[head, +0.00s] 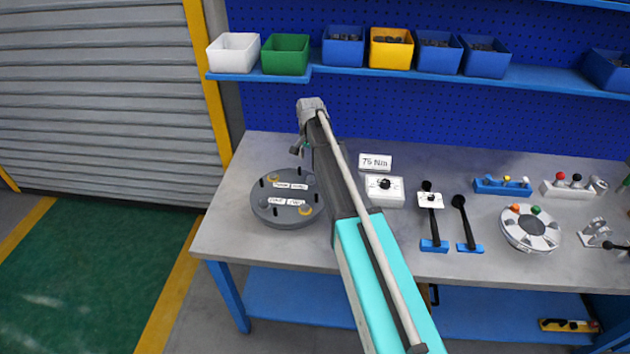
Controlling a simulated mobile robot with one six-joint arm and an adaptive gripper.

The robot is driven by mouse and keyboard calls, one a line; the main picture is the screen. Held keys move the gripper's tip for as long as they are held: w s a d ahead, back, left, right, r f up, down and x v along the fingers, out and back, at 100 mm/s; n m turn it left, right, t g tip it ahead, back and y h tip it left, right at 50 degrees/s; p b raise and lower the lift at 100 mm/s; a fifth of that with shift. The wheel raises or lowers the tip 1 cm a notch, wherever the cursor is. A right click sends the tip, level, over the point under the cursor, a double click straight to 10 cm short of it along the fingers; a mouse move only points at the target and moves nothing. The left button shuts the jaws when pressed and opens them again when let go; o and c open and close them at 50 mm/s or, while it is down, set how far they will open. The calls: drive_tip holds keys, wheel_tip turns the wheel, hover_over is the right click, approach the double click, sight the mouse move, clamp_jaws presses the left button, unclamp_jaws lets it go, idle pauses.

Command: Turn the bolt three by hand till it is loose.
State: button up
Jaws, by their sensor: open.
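The flanged shell (282,220) is a round dark grey disc lying on the left part of the bench. Black upright pins, tan rings and white labels show on its top. The labels are too small to read, so I cannot tell which bolt is bolt three. My arm covers the disc's right edge. My gripper (297,151) hangs from the arm's end, above and behind the disc in the picture. It is small and partly hidden by my arm. It is open, and I see nothing held in it.
A 75 Nm sign (375,162) and a white box with a black knob (396,190) stand right of my arm. A shelf with coloured bins (286,52) runs above. The bench's left front is clear.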

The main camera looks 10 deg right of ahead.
sight(312, 178)
drive_tip(key=shift+f+b, duration=4.05)
drive_tip(key=shift+f, duration=0.25)
drive_tip(key=shift+c, duration=0.3)
clamp_jaws()
drive_tip(key=shift+d, duration=0.35)
drive_tip(key=shift+a, duration=0.15)
